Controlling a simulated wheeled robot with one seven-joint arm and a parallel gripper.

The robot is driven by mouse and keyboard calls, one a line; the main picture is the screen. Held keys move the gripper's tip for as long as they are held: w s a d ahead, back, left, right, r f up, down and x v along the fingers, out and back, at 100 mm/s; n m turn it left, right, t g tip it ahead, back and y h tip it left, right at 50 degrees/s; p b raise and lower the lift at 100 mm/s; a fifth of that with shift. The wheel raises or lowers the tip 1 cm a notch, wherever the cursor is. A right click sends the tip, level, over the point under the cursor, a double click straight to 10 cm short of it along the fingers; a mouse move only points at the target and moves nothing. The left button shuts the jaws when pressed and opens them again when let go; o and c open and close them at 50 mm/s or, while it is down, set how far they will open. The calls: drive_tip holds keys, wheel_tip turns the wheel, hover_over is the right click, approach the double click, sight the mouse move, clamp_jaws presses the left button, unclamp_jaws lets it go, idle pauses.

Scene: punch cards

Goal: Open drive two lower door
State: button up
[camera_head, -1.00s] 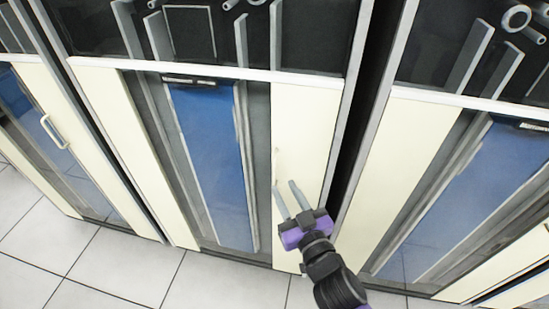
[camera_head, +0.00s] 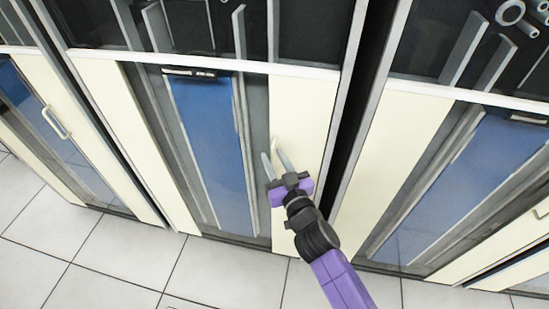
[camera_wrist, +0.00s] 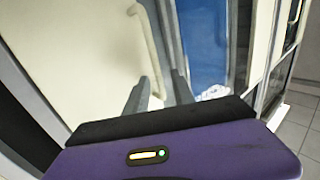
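The lower door (camera_head: 300,112) of the middle cabinet is cream with a long blue glass window (camera_head: 208,140), and it looks shut. Its pale bar handle (camera_head: 275,145) is on the cream strip right of the window. It also shows in the wrist view as a curved cream bar (camera_wrist: 150,45). My gripper (camera_head: 272,156) is open, its two grey fingers reaching up to the handle's lower part. In the wrist view the handle's lower end lies between the fingers of my gripper (camera_wrist: 160,80). I cannot tell whether they touch it.
A similar cabinet with a white handle (camera_head: 56,124) stands at left, and another with a blue window (camera_head: 470,175) at right. Dark glass upper doors (camera_head: 310,30) sit above. A dark gap (camera_head: 358,110) separates the middle and right cabinets. The tiled floor (camera_head: 110,250) in front is clear.

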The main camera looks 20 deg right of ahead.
clamp_jaws()
idle(1.4)
